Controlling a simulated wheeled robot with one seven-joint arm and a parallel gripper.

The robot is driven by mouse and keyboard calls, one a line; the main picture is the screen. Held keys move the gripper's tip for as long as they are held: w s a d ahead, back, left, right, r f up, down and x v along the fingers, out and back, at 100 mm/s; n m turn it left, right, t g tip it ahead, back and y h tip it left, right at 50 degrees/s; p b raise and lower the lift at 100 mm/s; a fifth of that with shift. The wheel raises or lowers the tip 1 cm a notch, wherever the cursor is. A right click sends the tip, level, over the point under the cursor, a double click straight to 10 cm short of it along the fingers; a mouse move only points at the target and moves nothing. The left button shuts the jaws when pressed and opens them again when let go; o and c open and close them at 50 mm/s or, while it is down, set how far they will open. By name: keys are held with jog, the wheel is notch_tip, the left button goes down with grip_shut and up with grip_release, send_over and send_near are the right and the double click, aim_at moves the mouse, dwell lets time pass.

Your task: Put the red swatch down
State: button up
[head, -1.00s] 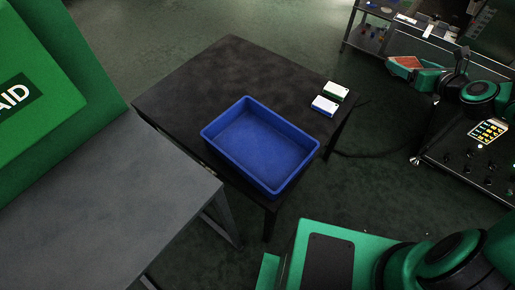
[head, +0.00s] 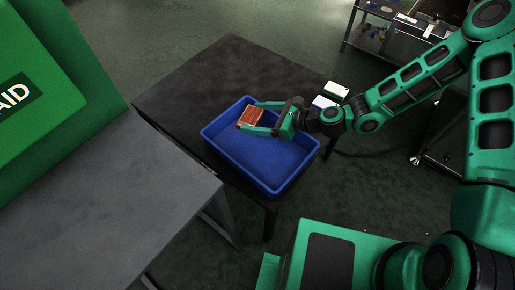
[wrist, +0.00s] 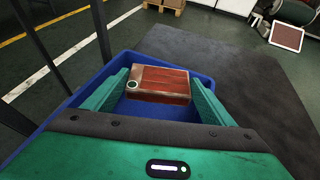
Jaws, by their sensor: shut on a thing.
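The red swatch (head: 251,116) is a small flat block with a brownish-red face and a pale rim. It also shows in the wrist view (wrist: 160,82), with a round mark near one corner. My gripper (head: 255,117) is shut on the swatch, one green finger on each side. In the head view the gripper and swatch are over the back part of the blue bin (head: 205,133). The bin is open and its visible floor is bare. I cannot tell how high the swatch is above the bin floor.
The bin stands on a dark table (head: 190,88). Two small white-topped boxes, one green-sided (head: 337,90), sit at the table's right edge beside my arm. A grey bench (head: 120,205) with a green first-aid box (head: 40,90) is at left. The table's back left is clear.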

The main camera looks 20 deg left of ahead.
aim_at(245, 124)
jog(key=shift+n+g, duration=0.4)
jog(key=shift+n, duration=0.1)
jog(key=s+a, duration=0.1)
jog(key=s+a+f, duration=0.1)
jog(key=s+a, duration=0.1)
jog(key=shift+s+f, duration=0.15)
jog(key=shift+f, duration=0.15)
notch_tip(245, 124, down, 5)
jog(key=shift+r, duration=0.15)
jog(key=shift+f, duration=2.4)
jog(key=o, duration=1.1)
jog(key=shift+c, duration=0.2)
jog(key=v, duration=0.7)
jog(key=shift+d, duration=0.25)
